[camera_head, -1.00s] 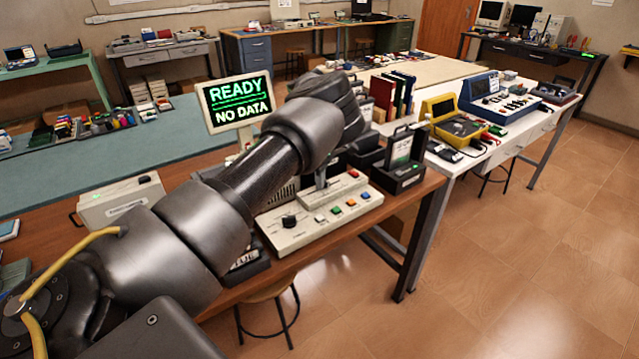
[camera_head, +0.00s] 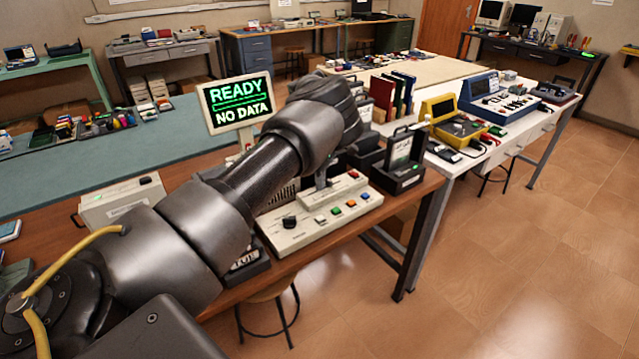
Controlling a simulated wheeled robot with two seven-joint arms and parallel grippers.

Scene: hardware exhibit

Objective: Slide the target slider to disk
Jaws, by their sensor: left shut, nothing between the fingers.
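A beige control panel (camera_head: 300,236) with a black knob and several coloured buttons stands on the wooden bench. My left arm reaches across it from the lower left and covers much of its rear and left side. My left gripper (camera_head: 321,182) points down at the panel's rear part, behind the button row; it is shut, with nothing seen held. The target slider cannot be made out, and no disk marking is readable. A screen (camera_head: 237,103) behind the panel reads "READY" and "NO DATA" in green and white. My right gripper is not in view.
A black open case (camera_head: 403,165) stands right of the panel, near the bench's right end. A grey box (camera_head: 122,203) lies at the left. A white table (camera_head: 468,162) with a yellow device and a blue device adjoins at the right. A stool (camera_head: 268,291) stands below.

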